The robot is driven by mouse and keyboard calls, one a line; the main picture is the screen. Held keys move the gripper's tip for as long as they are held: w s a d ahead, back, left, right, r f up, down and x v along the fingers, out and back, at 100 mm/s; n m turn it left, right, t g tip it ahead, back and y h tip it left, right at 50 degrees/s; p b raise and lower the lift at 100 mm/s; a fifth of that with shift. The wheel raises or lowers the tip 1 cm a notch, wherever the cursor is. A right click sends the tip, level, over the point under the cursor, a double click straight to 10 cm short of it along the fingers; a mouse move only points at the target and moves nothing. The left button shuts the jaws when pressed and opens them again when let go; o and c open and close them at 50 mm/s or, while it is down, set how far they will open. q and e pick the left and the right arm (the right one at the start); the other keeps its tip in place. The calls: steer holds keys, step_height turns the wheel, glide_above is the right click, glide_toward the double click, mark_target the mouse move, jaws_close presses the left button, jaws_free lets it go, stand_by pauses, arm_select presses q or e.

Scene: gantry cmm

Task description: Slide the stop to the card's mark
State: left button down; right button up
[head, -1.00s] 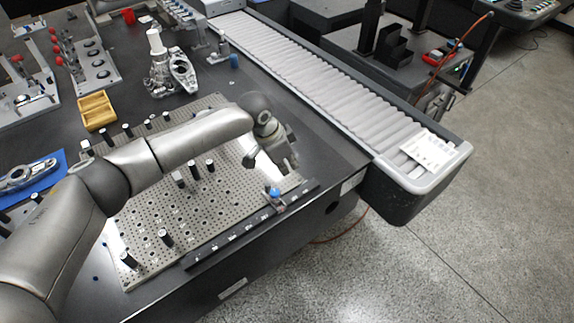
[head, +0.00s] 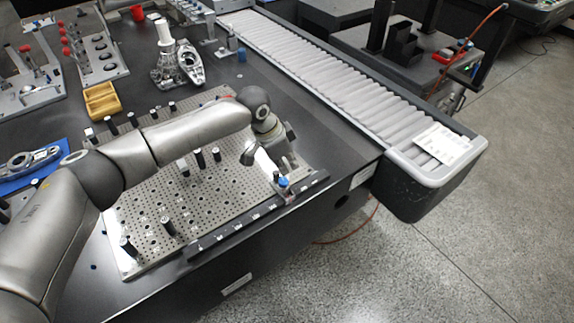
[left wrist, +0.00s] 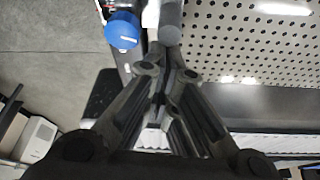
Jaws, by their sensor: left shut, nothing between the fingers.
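The stop, with a blue knob (head: 283,182), sits on the dark marked rail (head: 232,229) along the front edge of the perforated plate, toward the rail's right end. In the left wrist view the blue knob (left wrist: 123,29) is just left of my fingertips. My left gripper (head: 279,168) is shut and empty, low beside the stop on its plate side. Its closed fingers (left wrist: 161,32) point toward the rail; whether they touch the stop I cannot tell. A white card (head: 443,144) with print too small to read lies on the conveyor's near end. My right gripper is not in view.
The perforated plate (head: 205,207) carries several dark pins with light tops. A roller conveyor (head: 335,85) runs along the right. A yellow tray (head: 101,101) and metal castings (head: 190,63) stand farther back. The rail left of the stop looks clear.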

mark_target(277, 181)
arm_select(q)
steer(key=shift+a, duration=0.1)
steer(key=shift+s+a+r+p, duration=0.1)
steer(key=shift+s+a+p, duration=0.1)
steer(key=shift+p, duration=0.15)
steer(key=s+a+p, duration=0.2)
steer(key=a+p, duration=0.1)
steer(key=shift+s+a, duration=0.3)
steer(key=shift+a, duration=0.05)
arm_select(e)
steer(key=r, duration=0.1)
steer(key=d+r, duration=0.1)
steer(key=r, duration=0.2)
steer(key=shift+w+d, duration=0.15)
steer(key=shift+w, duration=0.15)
arm_select(q)
steer(key=shift+d, duration=0.1)
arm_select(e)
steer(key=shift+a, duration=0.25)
